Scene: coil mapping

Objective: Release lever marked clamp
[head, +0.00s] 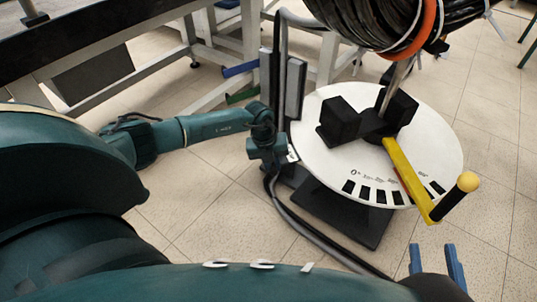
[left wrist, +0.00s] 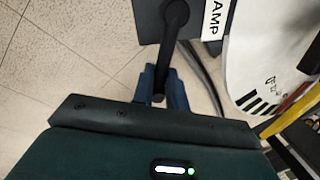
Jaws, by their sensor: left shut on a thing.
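The clamp lever is a black bar (left wrist: 165,62) in the left wrist view, joined to a dark plate (left wrist: 150,25) by a round pivot. A white label (left wrist: 214,22) beside it shows the letters "AMP". My left gripper (left wrist: 163,78) is shut on the lever, with one blue finger on each side. In the head view my left gripper (head: 279,153) is at the left edge of the round white disc; the lever is hidden there. My right gripper (head: 437,262) is at the bottom right, its two blue fingers apart and empty.
The white disc (head: 440,125) has black marks and stands on a dark base (head: 340,212). A yellow crank arm (head: 408,180) with a knob projects right. A black cable coil (head: 380,20) hangs above. Dark cables run along the floor. A bench frame (head: 250,45) stands behind.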

